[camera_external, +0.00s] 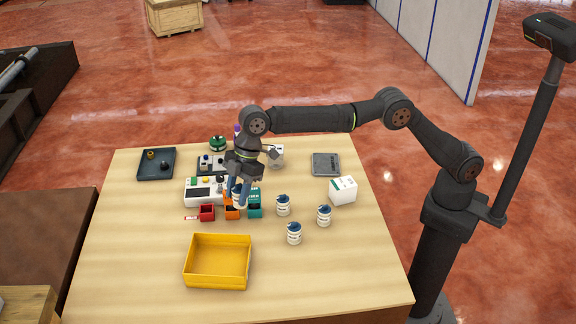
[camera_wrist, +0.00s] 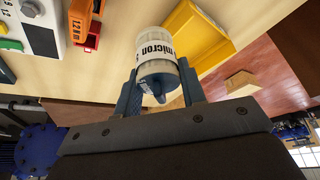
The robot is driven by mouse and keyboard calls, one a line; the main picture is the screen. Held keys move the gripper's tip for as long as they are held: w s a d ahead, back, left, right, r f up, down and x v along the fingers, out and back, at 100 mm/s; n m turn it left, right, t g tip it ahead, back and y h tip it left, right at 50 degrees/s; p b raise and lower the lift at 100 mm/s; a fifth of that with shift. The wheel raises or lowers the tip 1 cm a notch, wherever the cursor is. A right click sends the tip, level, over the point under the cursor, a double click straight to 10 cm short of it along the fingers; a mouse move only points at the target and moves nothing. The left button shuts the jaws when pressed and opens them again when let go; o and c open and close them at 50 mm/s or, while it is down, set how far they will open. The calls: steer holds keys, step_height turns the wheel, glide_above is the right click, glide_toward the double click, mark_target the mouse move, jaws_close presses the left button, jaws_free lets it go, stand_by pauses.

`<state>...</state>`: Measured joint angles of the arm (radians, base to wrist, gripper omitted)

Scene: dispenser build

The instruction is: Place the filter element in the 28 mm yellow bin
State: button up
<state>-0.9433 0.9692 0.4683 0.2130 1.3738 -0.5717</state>
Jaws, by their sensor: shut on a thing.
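My gripper (camera_external: 239,190) is shut on a filter element (camera_wrist: 157,62), a white and clear cylinder with a blue end and a label reading "micron". In the wrist view, my gripper's blue fingers (camera_wrist: 160,85) press on both its sides. The yellow bin (camera_external: 218,284) is an open, empty tray at the table's front left, nearer the camera than my gripper. It also shows in the wrist view (camera_wrist: 198,35), beyond the filter. No size mark on it is readable.
Three similar white cylinders (camera_external: 294,234) stand right of my gripper. Small red (camera_external: 207,213), orange (camera_external: 232,213) and teal (camera_external: 255,211) bins sit close by. A white box (camera_external: 343,190), a grey tray (camera_external: 326,164) and a dark tray (camera_external: 157,164) lie farther out. The table's front right is clear.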

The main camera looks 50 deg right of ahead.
steer(key=s+a+f, duration=0.1)
steer(key=s+a, duration=0.4)
steer(key=a, duration=0.2)
glide_above(234, 263)
steer(key=d, duration=0.2)
steer(key=shift+n, duration=0.4)
step_height(234, 263, down, 10)
steer(key=shift+w+d+f, duration=0.1)
steer(key=shift+d+f, duration=0.05)
steer(key=shift+f, duration=0.1)
steer(key=shift+f, duration=0.1)
steer(key=o, duration=0.7)
steer(key=shift+f, duration=0.1)
steer(key=v, duration=1.2)
steer(key=shift+w, duration=0.1)
